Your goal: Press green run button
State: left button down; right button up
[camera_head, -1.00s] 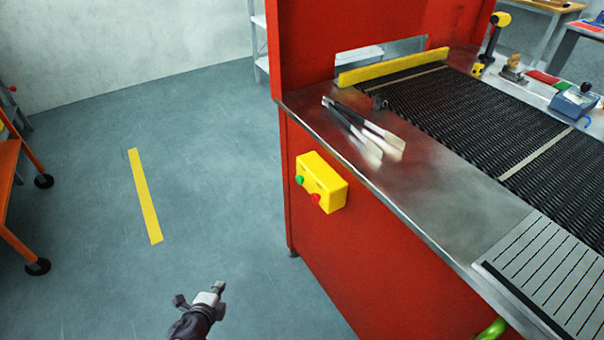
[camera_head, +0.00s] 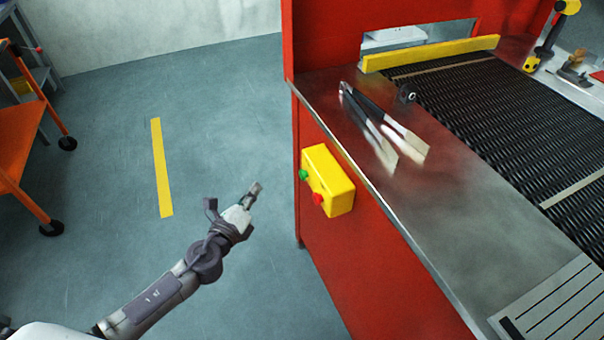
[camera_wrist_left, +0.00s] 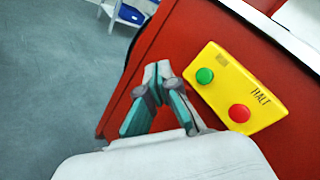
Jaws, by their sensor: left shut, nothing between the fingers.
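The green run button (camera_head: 303,175) is on a yellow control box (camera_head: 335,180) fixed to the side of the red machine. A red button (camera_head: 318,199) sits on the same box, nearer and to the right. My left gripper (camera_head: 256,187) is shut and empty, to the left of the box and apart from it. In the left wrist view the green button (camera_wrist_left: 204,76) is to the right of the shut fingertips (camera_wrist_left: 157,68), and the red button (camera_wrist_left: 239,113) has the word HALT beside it. My right gripper is not in view.
The red machine (camera_head: 345,265) carries a steel ledge (camera_head: 460,215) with tongs (camera_head: 385,130) on it, beside a dark mesh belt (camera_head: 500,110). An orange cart (camera_head: 20,150) stands at the left. The grey floor between is clear, with a yellow stripe (camera_head: 161,170).

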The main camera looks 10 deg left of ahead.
aim_at(304, 175)
pick_arm(q)
jog(key=w+d+p, duration=0.1)
jog(key=w+d, duration=0.4)
jog(key=d, duration=0.2)
jog(key=shift+d, duration=0.15)
dwell(0.3)
dwell(1.3)
jog(key=shift+w+d, duration=0.2)
jog(key=shift+d, duration=0.15)
